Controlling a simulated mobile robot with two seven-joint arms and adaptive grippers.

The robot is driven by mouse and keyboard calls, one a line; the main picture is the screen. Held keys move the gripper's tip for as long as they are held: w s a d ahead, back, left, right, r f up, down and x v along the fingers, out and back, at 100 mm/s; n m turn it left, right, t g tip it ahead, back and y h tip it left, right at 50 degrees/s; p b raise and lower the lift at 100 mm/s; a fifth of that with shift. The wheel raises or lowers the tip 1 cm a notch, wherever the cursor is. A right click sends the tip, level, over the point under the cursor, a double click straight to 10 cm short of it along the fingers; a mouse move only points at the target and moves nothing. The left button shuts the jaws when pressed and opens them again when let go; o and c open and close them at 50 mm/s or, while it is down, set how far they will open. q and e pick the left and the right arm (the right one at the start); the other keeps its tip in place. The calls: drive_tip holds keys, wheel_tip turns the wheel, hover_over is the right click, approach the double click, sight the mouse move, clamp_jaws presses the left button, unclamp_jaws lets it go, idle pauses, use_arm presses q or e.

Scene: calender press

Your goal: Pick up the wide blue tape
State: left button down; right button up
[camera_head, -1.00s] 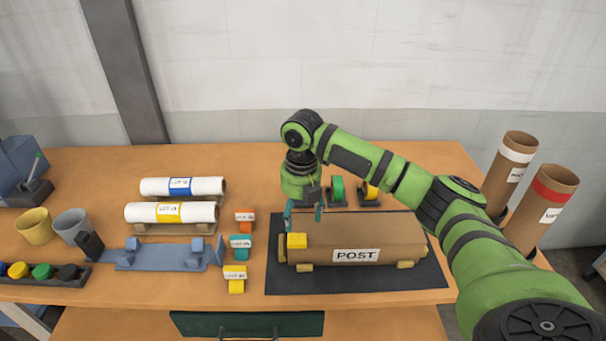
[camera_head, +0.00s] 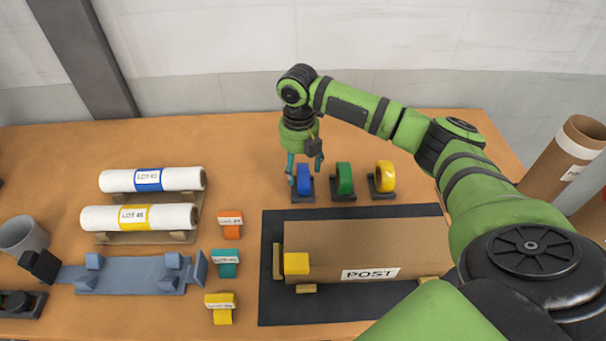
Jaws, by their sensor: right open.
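The wide blue tape (camera_head: 304,179) stands upright on a small dark holder (camera_head: 302,196) at the back of the table, leftmost of three tape rolls. My right gripper (camera_head: 304,172) points down over it from behind the brown box. Its jaws are open, with one teal finger at the left of the blue tape and the other at its upper right. I cannot tell whether the fingers touch it. The gripper partly covers the top of the roll. My left gripper is not in view.
A green tape (camera_head: 344,178) and a yellow tape (camera_head: 383,177) stand close on the right. A brown POST box (camera_head: 365,245) lies on a dark mat (camera_head: 273,312) in front. White rolls, a blue stand (camera_head: 135,277) and small labelled blocks are at the left.

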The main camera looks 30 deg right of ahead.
wheel_tip(320, 180, down, 3)
drive_tip(key=shift+w+d+r, duration=0.15)
drive_tip(key=shift+r, duration=0.05)
drive_tip(key=shift+f, duration=0.35)
drive_tip(key=c, duration=1.3)
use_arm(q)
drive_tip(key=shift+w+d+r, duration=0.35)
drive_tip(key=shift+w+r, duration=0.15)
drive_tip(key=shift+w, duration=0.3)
use_arm(e)
drive_tip(key=shift+o, duration=0.2)
drive_tip(key=shift+r, duration=0.2)
